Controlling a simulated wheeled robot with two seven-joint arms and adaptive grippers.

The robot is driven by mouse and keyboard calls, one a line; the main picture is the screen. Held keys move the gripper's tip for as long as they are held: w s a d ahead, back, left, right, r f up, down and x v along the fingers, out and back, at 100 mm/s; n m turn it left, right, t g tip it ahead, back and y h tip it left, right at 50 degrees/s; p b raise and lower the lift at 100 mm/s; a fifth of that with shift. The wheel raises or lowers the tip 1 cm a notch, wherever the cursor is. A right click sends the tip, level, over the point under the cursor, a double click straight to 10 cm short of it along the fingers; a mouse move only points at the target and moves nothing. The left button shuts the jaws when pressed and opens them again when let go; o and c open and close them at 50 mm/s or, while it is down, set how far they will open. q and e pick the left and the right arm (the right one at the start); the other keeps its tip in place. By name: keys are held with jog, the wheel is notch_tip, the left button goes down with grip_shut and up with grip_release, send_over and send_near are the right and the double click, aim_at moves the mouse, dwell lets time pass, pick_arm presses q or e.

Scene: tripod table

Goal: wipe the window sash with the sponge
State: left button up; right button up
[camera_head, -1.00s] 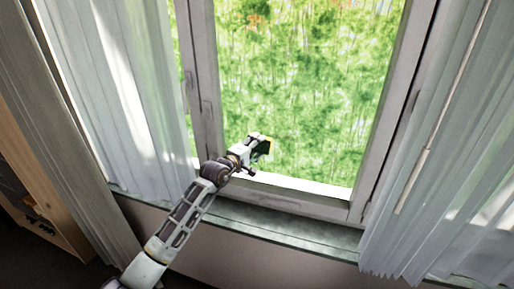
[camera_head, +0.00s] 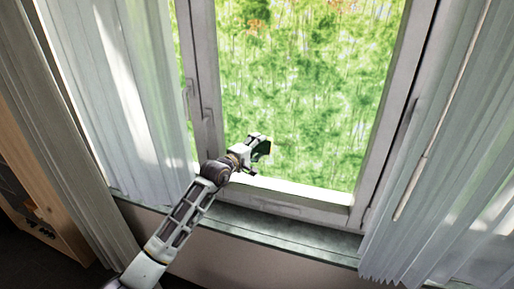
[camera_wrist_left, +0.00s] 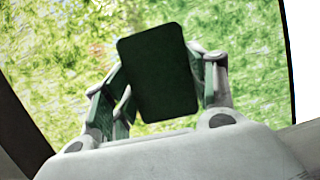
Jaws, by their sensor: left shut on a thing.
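My left gripper (camera_head: 257,150) is in front of the lower left part of the window sash (camera_head: 207,80), whose grey frame surrounds a bright pane. In the left wrist view my left gripper (camera_wrist_left: 160,95) is shut on the sponge (camera_wrist_left: 160,72), which shows as a dark green rounded block between the fingers. In the head view the sponge (camera_head: 262,149) is a small dark patch at the fingertips, close to the glass. I cannot tell whether it touches the pane. My right gripper is not in view.
A grey-green sill (camera_head: 290,233) runs below the window. Pale curtains hang on the left (camera_head: 120,90) and right (camera_head: 440,170). A wooden cabinet (camera_head: 35,190) stands at the far left.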

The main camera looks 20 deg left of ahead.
aim_at(268, 147)
pick_arm(q)
jog(key=shift+d+r, duration=0.15)
jog(key=shift+r, duration=0.15)
jog(key=shift+d+f, duration=0.1)
jog(key=shift+d, duration=0.6)
jog(key=shift+s+d+f, duration=0.1)
jog(key=shift+d+f, duration=0.1)
jog(key=shift+d, duration=0.75)
jog(key=shift+d, duration=0.15)
jog(key=shift+d, duration=1.5)
jog(key=shift+d, duration=0.2)
jog(key=shift+s+d, duration=0.1)
jog(key=shift+d, duration=1.45)
